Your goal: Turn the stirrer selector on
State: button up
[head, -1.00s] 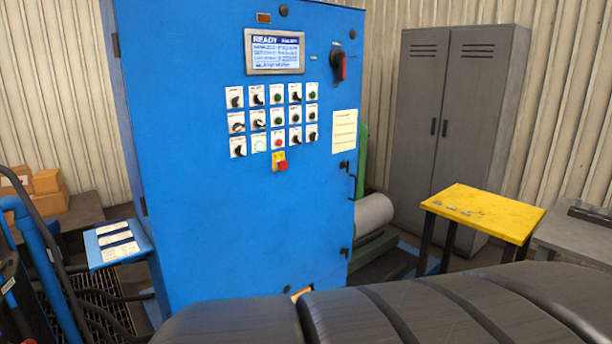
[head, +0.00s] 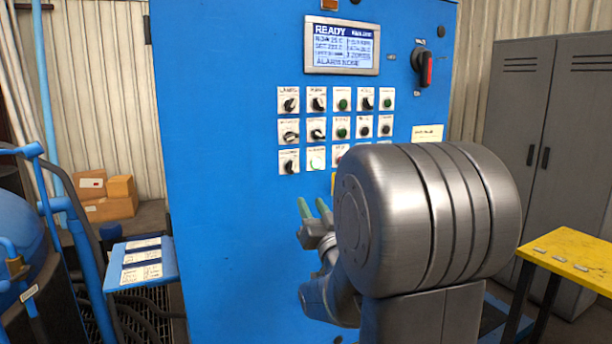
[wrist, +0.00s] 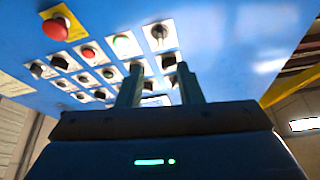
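The blue cabinet's control panel carries three rows of selectors and buttons; their labels are too small to read, so I cannot tell which is the stirrer selector. A black selector knob at the lower left (head: 289,162) also shows in the wrist view (wrist: 158,35). Beside it is a green-ringed white button (head: 316,160), also in the wrist view (wrist: 123,43). My gripper (head: 314,207) is in front of the cabinet, just below the bottom row in the head view. Its green fingers stand apart and empty in the wrist view (wrist: 158,85). My arm hides the panel's lower right.
A READY screen (head: 341,46) is above the controls. A red mushroom button (wrist: 55,28) shows in the wrist view. A yellow table (head: 575,255) stands right, a blue shelf with sheets (head: 120,283) left.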

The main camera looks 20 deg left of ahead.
aim_at(293, 170)
jog(key=p+x, duration=0.4)
jog(key=x, duration=0.9)
jog(key=shift+a, duration=0.1)
grip_shut()
